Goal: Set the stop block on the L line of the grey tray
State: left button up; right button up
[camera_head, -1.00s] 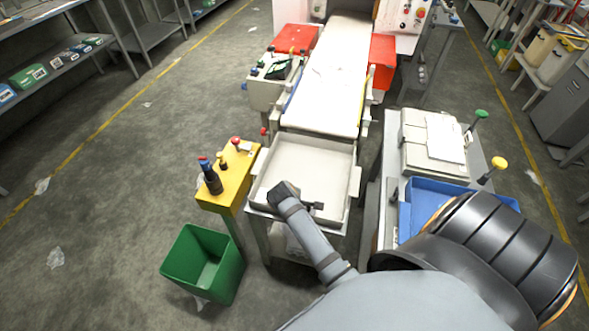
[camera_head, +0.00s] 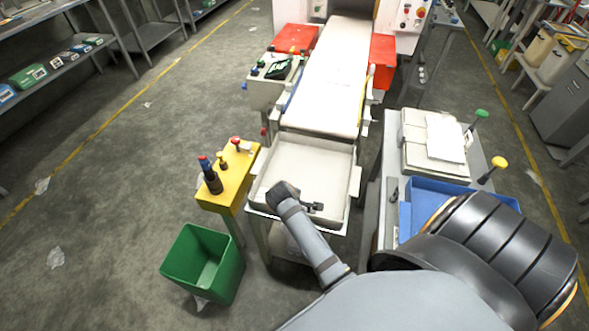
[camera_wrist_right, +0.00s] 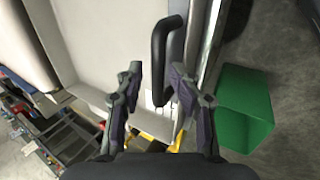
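The grey tray (camera_head: 277,157) is a shallow, pale box at the near end of a white belt. My right gripper (camera_head: 317,207) is low over its near part; it is small and dark there. In the right wrist view its two fingers (camera_wrist_right: 156,72) stand apart. A black bent bar (camera_wrist_right: 161,62), perhaps the stop block's handle, lies between and beyond the fingertips, near the tray's edge. I see no clear grip on it. Pale marks show beside its lower end, too small to read, so I cannot tell which line is L. My left gripper is not in view.
A yellow stand (camera_head: 232,176) with a dark bottle and knobs is left of the tray. A green bin (camera_head: 193,262) stands on the floor near it. A blue bin (camera_head: 430,190) and levers are on the right bench. The white belt (camera_head: 325,75) is clear.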

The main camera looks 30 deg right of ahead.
jog(key=v, duration=0.6)
jog(key=shift+r, duration=0.25)
jog(key=shift+s+a, duration=0.15)
jog(key=shift+a, duration=0.05)
jog(key=x, duration=0.7)
jog(key=shift+d+f, duration=0.2)
jog(key=shift+f, duration=0.1)
jog(key=shift+w+r, duration=0.2)
jog(key=shift+w, duration=0.05)
